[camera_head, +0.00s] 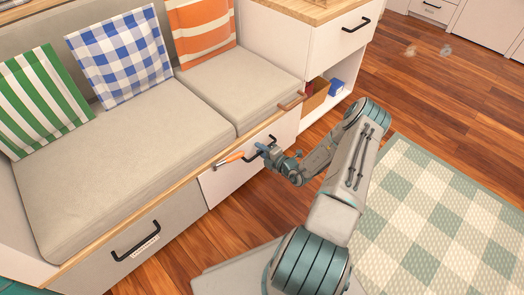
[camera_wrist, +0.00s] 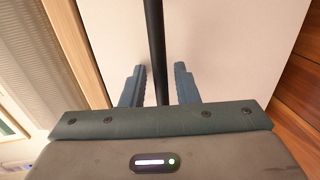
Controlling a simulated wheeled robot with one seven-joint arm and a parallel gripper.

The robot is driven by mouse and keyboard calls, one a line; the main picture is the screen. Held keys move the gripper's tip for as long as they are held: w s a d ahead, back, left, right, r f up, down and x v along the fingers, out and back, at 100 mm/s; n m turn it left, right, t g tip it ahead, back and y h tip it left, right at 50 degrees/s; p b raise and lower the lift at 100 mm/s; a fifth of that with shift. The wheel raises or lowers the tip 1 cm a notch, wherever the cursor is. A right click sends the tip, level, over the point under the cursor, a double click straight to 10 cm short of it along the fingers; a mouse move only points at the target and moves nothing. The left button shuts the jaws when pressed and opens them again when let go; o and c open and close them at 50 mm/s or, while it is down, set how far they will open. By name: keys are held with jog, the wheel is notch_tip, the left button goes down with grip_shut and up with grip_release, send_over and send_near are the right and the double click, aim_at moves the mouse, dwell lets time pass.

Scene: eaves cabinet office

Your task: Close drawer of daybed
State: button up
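The daybed (camera_head: 110,165) has a grey-beige seat and a wood edge along its front. Its right drawer (camera_head: 225,182) has a white front with a black bar handle; how far it stands out is hard to tell. My gripper (camera_head: 263,148) is at this handle in the head view. In the wrist view my gripper (camera_wrist: 158,75) has its two blue fingers apart, one on each side of the black handle (camera_wrist: 155,35), with a small gap at the right finger. The left drawer (camera_head: 150,240) is grey with a black handle and a label.
An orange-handled tool (camera_head: 231,157) lies near the top of the right drawer. A white cabinet (camera_head: 325,45) with an open shelf stands right of the daybed. A green-white checked rug (camera_head: 430,220) lies at right.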

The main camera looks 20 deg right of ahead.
jog(key=p+v, duration=0.4)
jog(key=v, duration=1)
jog(key=s+a+r+n+g+y+p, duration=0.15)
jog(key=a+r+n+g+p, duration=0.3)
jog(key=r+n, duration=0.65)
jog(key=a+r+n+g+y+p, duration=0.2)
jog(key=a+r+n+g+p, duration=0.35)
jog(key=r, duration=0.95)
jog(key=s+a+r+n+g+y+p, duration=0.1)
jog(key=a+r+n+g+y+p, duration=0.15)
jog(key=a+r+n+p, duration=0.65)
jog(key=s+r+n+h+p, duration=0.3)
jog(key=r+n, duration=0.5)
jog(key=r, duration=0.4)
jog(key=s+r+n+h+p, duration=0.4)
jog(key=s+r+n, duration=0.2)
jog(key=r, duration=0.6)
jog(key=s+r+n+h+p, duration=0.4)
jog(key=r+n, duration=0.6)
jog(key=r, duration=0.3)
jog(key=shift+s+t+p, duration=0.3)
jog(key=shift+t+p, duration=0.05)
